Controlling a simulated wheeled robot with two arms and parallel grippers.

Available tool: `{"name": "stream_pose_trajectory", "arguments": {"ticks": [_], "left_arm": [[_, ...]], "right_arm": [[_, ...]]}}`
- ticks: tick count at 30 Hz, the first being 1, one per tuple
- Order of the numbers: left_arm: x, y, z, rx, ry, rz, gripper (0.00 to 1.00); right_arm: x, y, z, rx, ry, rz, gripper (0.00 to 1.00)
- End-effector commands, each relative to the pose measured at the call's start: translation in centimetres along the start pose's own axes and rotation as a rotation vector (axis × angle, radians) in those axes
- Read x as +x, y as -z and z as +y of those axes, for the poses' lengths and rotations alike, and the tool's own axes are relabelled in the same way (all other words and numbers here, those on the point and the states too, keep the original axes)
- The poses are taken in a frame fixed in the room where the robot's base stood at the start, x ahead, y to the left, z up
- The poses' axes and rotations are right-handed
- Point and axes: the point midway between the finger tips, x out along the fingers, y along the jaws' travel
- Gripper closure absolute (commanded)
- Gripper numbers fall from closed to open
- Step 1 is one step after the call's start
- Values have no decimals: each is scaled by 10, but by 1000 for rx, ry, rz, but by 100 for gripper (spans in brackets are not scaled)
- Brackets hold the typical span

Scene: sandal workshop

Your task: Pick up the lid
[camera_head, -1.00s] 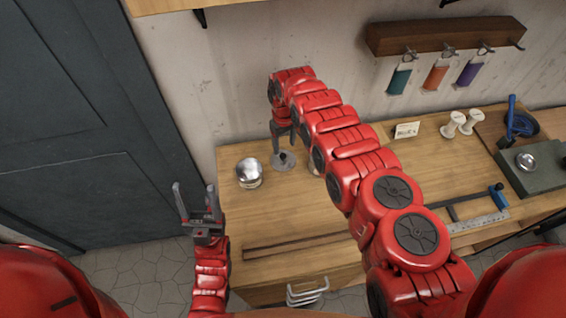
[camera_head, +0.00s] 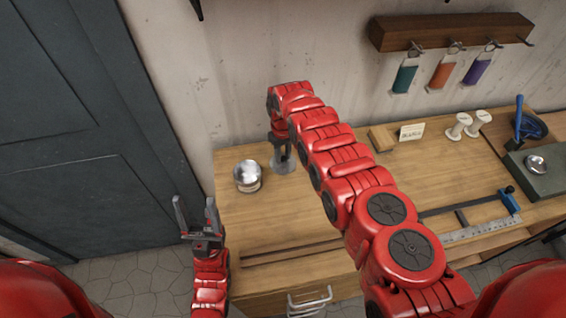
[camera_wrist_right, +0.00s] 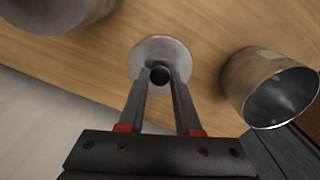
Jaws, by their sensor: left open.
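The lid (camera_head: 284,165) is a flat grey metal disc with a small dark round knob, lying on the wooden table left of centre. In the right wrist view the lid (camera_wrist_right: 152,52) shows at the fingertips. My right gripper (camera_head: 282,155) points down at it; in the wrist view its two fingers (camera_wrist_right: 160,78) stand on either side of the knob, with a slight gap, and look open. The lid's far side is partly hidden in the head view. My left gripper (camera_head: 198,215) is open and empty, pointing up off the table's left edge.
A shiny metal pot (camera_head: 247,180) stands just left of the lid; it also shows in the wrist view (camera_wrist_right: 265,85). Another round container (camera_wrist_right: 55,12) is at that view's upper left. A clamp-like tool and ruler (camera_head: 480,230) lie right. The table's front left is mostly clear.

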Motion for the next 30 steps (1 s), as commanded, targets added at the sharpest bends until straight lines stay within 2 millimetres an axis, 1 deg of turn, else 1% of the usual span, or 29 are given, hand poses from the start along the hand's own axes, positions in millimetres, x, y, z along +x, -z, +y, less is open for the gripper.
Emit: {"name": "stream_pose_trajectory", "arguments": {"ticks": [1,4,5,14,17,20,23,26,30], "left_arm": [[0,0,0,0,0,0,40],[0,0,0,0,0,0,40],[0,0,0,0,0,0,40],[0,0,0,0,0,0,40],[3,0,0,0,0,0,40],[10,2,0,0,0,0,40],[24,4,-1,0,0,0,40],[40,7,-2,0,0,0,40],[66,11,-3,0,0,0,40]], "right_arm": [[0,0,0,0,0,0,79],[0,0,0,0,0,0,97],[0,0,0,0,0,-1,100],[1,-1,0,0,1,-2,100],[-2,-1,0,0,1,-2,100],[-10,-1,0,0,1,-2,100],[-25,-1,0,0,1,-2,100],[-43,-1,0,-1,1,-3,100],[-73,-1,0,0,1,-3,100]]}}
